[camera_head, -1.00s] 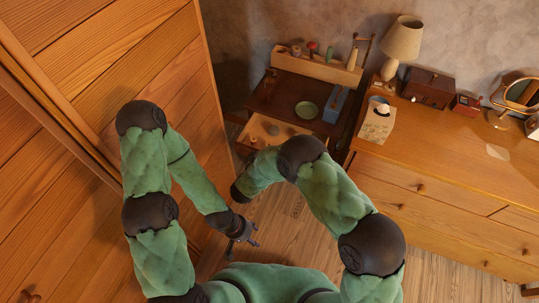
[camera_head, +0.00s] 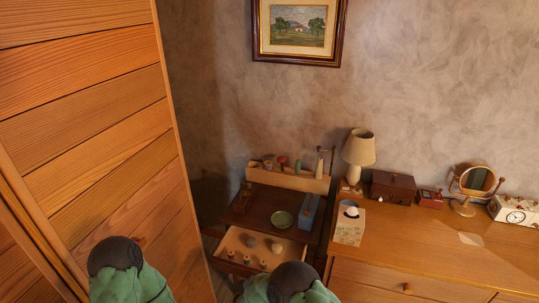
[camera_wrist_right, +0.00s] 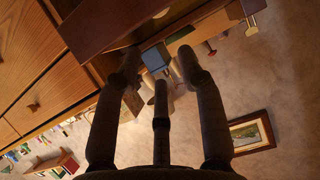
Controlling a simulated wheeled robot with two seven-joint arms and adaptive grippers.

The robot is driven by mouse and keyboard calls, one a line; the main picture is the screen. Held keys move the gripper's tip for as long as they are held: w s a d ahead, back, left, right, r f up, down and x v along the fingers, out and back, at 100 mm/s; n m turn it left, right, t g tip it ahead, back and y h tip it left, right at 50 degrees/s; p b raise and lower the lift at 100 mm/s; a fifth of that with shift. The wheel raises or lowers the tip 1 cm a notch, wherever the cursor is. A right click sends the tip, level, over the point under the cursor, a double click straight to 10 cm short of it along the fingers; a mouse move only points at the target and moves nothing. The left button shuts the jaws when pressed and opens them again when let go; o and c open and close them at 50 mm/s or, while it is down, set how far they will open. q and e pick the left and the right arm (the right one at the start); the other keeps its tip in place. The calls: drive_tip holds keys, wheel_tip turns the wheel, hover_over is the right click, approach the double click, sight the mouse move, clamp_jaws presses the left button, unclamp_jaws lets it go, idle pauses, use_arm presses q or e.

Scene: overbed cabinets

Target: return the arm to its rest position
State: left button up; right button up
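In the head view only the upper parts of my arms show at the bottom edge, my left arm (camera_head: 122,270) at the left and my right arm (camera_head: 290,285) near the middle. My left gripper is out of view. In the right wrist view my right gripper (camera_wrist_right: 159,68) has its dark fingers spread apart, with nothing held between them. A blue box (camera_wrist_right: 155,58) shows beyond the fingertips, and whether they touch it cannot be told.
A small cabinet with an open drawer (camera_head: 228,266) stands in the corner, bearing a green plate (camera_head: 282,219) and a blue box (camera_head: 308,211). A wooden dresser (camera_head: 400,255) with a lamp (camera_head: 359,149) is at right. A tall wooden panel (camera_head: 100,130) fills the left.

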drive_tip(key=s+d+f+n+g+y, duration=0.1)
drive_tip(key=s+d+f+g+y, duration=0.35)
drive_tip(key=s+d+f, duration=0.35)
drive_tip(key=s+d+f+g+y, duration=0.1)
drive_tip(key=s+d+g, duration=0.2)
drive_tip(key=s, duration=0.7)
drive_tip(key=s+d+f+g+y, duration=0.1)
drive_tip(key=s+d+g+y, duration=0.1)
drive_tip(key=s, duration=0.8)
drive_tip(key=shift+s+d+f+g, duration=0.25)
drive_tip(key=shift+d+g, duration=0.4)
drive_tip(key=shift+g, duration=0.6)
